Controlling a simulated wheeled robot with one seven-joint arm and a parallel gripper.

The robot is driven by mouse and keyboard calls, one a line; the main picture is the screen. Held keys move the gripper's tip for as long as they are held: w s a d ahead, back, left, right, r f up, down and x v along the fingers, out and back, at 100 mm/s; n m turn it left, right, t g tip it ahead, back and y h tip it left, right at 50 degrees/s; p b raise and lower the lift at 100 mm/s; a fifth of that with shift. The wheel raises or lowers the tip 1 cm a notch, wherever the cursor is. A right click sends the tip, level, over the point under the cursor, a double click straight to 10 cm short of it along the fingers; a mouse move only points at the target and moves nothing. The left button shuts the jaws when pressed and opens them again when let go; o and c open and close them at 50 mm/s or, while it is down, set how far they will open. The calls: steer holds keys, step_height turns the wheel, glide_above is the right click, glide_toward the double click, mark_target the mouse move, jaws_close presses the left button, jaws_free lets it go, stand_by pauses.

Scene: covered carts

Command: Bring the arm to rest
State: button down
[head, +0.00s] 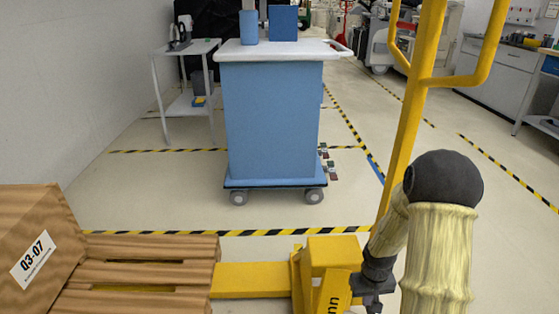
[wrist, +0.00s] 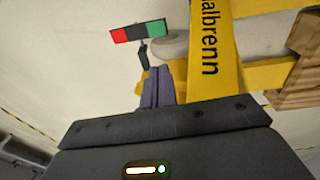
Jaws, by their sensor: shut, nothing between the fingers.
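My arm stands at the lower right in the head view, with a cream ribbed sleeve and a dark rounded elbow. It is bent, and its forearm hangs downward. My gripper (head: 372,301) is low in the head view, right beside the yellow pallet truck (head: 330,262) in the picture; I cannot tell whether they touch. In the wrist view the fingers (wrist: 151,84) are together and empty, next to the truck's lettered yellow part (wrist: 213,50).
A blue covered cart (head: 270,120) with a white top stands ahead, bearing two blue items. The truck's yellow handle (head: 412,105) rises by my arm. Floor between cart and pallet is clear.

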steer(key=s+a+r+t+p, duration=0.1)
steer(key=s+a+r+p, duration=0.25)
steer(key=r, duration=0.45)
steer(key=s+a+r+p, duration=0.2)
steer(key=s+a+r, duration=0.15)
steer(key=r, duration=0.45)
steer(key=s+a+r+t+p, duration=0.1)
steer(key=s+a+r+p, duration=0.15)
steer(key=s+r, duration=0.45)
step_height(320, 180, up, 38)
steer(key=w+p, duration=0.2)
steer(key=p, duration=3.4)
steer(key=shift+w+y, duration=0.25)
steer(key=shift+y, duration=0.15)
